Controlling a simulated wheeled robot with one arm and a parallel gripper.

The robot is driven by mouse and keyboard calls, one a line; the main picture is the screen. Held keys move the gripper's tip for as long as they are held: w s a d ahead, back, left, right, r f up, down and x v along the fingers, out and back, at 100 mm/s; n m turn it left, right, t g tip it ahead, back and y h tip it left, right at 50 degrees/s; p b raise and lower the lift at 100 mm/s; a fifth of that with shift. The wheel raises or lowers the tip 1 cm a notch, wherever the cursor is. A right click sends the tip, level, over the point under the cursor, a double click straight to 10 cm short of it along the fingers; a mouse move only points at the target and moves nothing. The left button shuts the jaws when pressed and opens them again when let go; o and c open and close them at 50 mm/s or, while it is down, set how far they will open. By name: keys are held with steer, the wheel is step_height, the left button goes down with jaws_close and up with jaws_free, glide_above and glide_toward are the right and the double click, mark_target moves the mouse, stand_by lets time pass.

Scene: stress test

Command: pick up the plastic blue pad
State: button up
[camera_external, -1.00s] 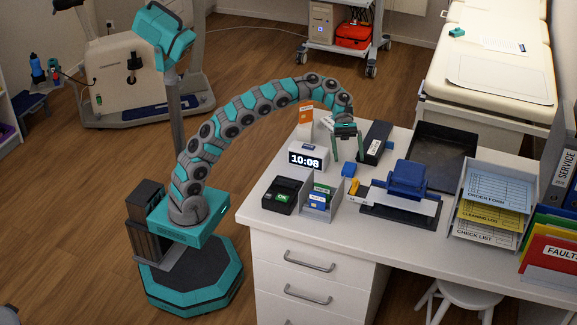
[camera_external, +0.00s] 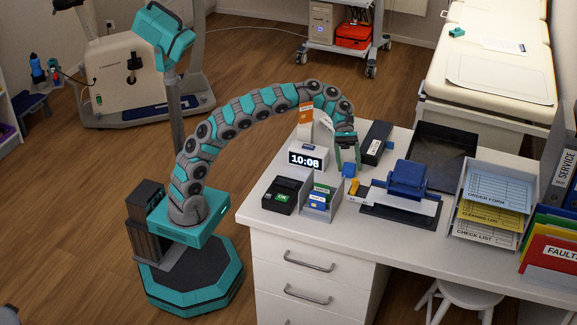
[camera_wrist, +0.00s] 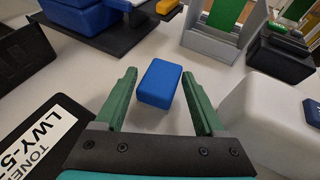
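The blue pad (camera_external: 349,171) is a small blue block with rounded edges on the white desk, between the clock and the dark blue hole-punch-like device. In the wrist view the pad (camera_wrist: 160,85) lies between and just ahead of the two green fingers. My gripper (camera_external: 348,166) is low over the desk at the pad; in the wrist view its fingers (camera_wrist: 158,98) are spread open, with gaps on both sides of the pad. I cannot tell how far the fingertips are above the desk.
A white clock (camera_external: 308,158) stands left of the pad and a black toner box (camera_external: 376,142) behind right. The blue device (camera_external: 406,182) is at right. A yellow object (camera_external: 354,186) lies in front. A grey card holder (camera_external: 321,196) is front left.

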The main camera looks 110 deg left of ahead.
mark_target(349, 164)
steer(key=c, duration=0.9)
steer(key=shift+r, duration=0.1)
step_height(349, 164, up, 10)
steer(key=shift+f+p, duration=0.1)
steer(key=shift+p, duration=0.6)
